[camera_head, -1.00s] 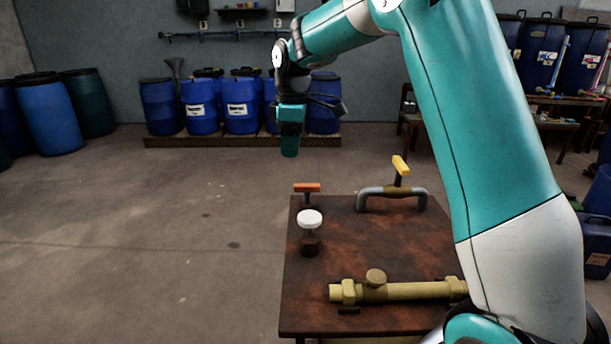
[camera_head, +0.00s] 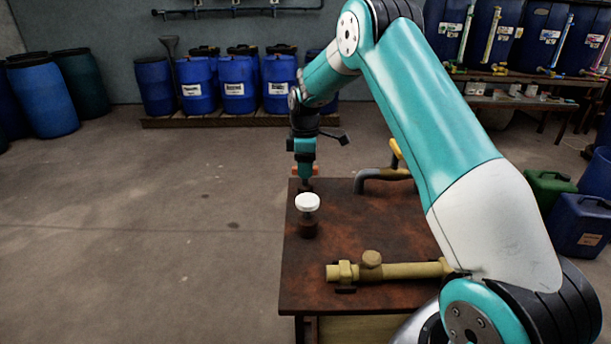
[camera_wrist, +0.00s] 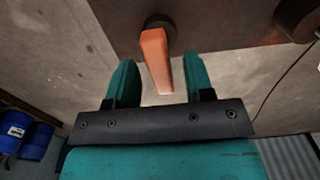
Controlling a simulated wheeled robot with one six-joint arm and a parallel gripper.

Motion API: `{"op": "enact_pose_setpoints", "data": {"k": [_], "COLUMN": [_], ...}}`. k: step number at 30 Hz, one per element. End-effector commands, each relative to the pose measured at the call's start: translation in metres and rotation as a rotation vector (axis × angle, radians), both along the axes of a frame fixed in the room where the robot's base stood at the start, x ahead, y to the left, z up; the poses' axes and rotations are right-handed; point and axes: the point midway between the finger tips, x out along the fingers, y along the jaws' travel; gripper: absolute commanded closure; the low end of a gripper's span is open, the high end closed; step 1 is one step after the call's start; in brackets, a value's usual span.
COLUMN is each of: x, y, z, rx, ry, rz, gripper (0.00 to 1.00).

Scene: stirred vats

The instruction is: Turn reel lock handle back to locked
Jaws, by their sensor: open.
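An orange lever handle (camera_wrist: 154,50) on a dark round mount stands at the far left corner of the rusty brown table (camera_head: 345,225). It is the likely reel lock handle, though no label shows. My gripper (camera_wrist: 160,70) is open, with one teal finger on each side of the orange bar. Gaps show between bar and fingers, so neither finger appears to grip it. In the head view my gripper (camera_head: 305,178) points down over the handle and hides most of it; only bits of orange (camera_head: 294,171) show at its sides.
A white knob (camera_head: 307,203) stands just in front of the handle. A grey bent pipe (camera_head: 370,181) with a yellow handle (camera_head: 396,153) is to the right, partly behind my arm. A brass pipe (camera_head: 405,271) lies along the near side. The floor left of the table is clear.

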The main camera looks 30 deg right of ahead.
Motion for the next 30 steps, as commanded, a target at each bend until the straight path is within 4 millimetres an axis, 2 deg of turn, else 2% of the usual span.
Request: {"op": "enact_pose_setpoints", "data": {"k": [3, 6, 17, 18, 24, 30], "x": [-0.001, 0.000, 0.000, 0.000, 0.000, 0.000], "y": [0.000, 0.000, 0.000, 0.000, 0.000, 0.000], "z": [-0.018, -0.027, -0.033, -0.033, -0.033, -0.032], "rx": [0.001, 0.001, 0.000, 0.000, 0.000, 0.000], "ry": [0.003, 0.001, 0.000, 0.000, 0.000, 0.000], "rz": [0.000, 0.000, 0.000, 0.000, 0.000, -0.006], "gripper": [0.52, 0.52, 0.52, 0.57, 1.00, 1.00]}}
